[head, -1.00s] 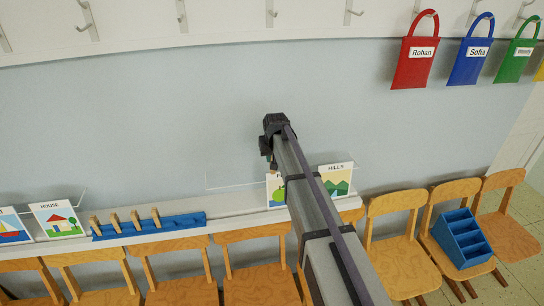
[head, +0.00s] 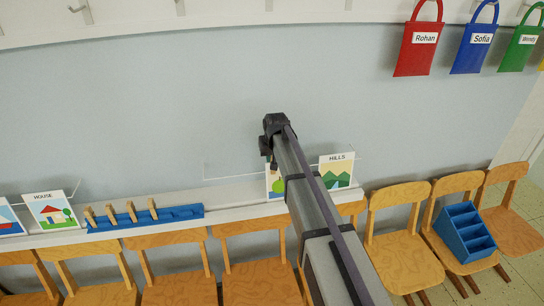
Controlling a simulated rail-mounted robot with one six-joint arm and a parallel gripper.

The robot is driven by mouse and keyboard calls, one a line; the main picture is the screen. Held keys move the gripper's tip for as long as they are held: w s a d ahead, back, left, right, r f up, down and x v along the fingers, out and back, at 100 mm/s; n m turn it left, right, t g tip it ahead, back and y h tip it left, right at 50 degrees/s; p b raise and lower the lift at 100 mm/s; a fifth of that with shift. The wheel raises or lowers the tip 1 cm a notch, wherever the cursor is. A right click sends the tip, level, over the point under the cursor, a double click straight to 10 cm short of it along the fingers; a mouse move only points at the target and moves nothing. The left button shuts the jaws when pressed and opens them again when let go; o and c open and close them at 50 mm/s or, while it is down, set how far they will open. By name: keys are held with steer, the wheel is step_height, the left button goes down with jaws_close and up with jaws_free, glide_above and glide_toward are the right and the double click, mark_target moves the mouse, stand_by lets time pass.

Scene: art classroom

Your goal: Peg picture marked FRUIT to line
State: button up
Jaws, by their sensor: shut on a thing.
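The picture I take for FRUIT (head: 273,186) stands in a clear holder on the white ledge. It shows a green fruit, and my arm hides its right part and most of its title. The HILLS picture (head: 336,173) stands to its right. My gripper (head: 270,160) is in front of the wall, overlapping the top of the fruit picture in the view. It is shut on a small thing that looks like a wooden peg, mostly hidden. Several wooden pegs (head: 131,211) stand in the blue rack (head: 180,214), whose right part is empty. I see no line.
The HOUSE picture (head: 53,211) and part of another picture are at left on the ledge (head: 235,192). Wooden chairs (head: 398,205) line the front, one bearing a blue compartment box (head: 465,236). Name bags (head: 418,48) hang upper right. The wall's middle is clear.

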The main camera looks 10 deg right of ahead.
steer(key=o, duration=0.8)
steer(key=shift+o, duration=0.4)
steer(key=shift+o, duration=0.8)
steer(key=shift+r, duration=0.15)
steer(key=p+v, duration=0.6)
steer(key=shift+r+p, duration=0.3)
steer(key=shift+r, duration=0.05)
steer(key=shift+s, duration=0.1)
